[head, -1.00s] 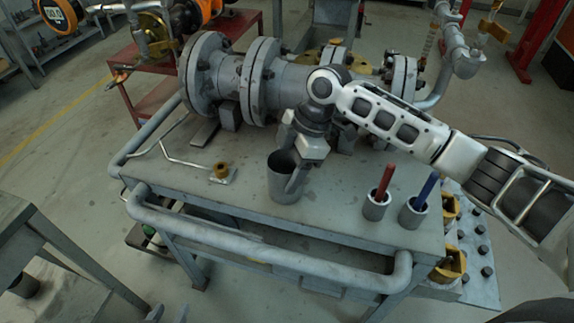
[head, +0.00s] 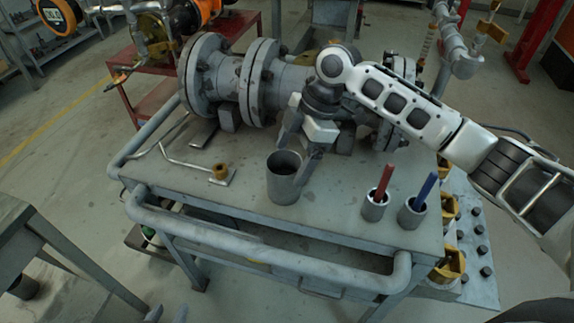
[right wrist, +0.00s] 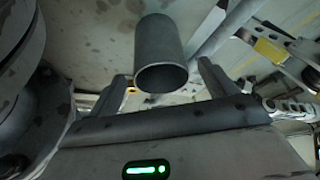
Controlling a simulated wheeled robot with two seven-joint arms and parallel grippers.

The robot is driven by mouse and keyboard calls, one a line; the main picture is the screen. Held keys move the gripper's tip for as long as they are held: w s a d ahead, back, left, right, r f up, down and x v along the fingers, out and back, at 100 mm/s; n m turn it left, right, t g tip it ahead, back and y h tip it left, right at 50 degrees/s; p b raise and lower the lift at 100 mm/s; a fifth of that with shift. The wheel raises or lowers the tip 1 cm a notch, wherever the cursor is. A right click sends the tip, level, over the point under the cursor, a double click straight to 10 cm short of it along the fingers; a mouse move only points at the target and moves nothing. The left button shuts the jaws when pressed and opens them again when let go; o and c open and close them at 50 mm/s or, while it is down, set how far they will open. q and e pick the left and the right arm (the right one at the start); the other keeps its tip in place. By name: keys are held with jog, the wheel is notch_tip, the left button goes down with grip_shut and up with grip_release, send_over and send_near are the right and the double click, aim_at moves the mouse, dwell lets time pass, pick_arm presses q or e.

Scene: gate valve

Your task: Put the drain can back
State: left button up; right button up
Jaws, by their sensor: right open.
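The drain can (head: 283,182), a grey open-topped cylinder, stands upright on the grey bench top (head: 330,215) near its front edge. It also shows in the right wrist view (right wrist: 160,45), with its mouth toward the camera. My right gripper (head: 300,148) is open and empty, just behind and right of the can, its near finger beside the rim. In the right wrist view the fingers (right wrist: 163,80) are apart, with the can between and beyond them.
The flanged gate valve pipe (head: 240,85) lies along the back of the bench. Two cups with a red (head: 384,180) and a blue handle (head: 425,190) stand right of the can. A bent rod with a brass part (head: 220,172) lies to its left. A pipe rail (head: 270,255) runs along the front.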

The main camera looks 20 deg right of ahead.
jog(key=v, duration=0.8)
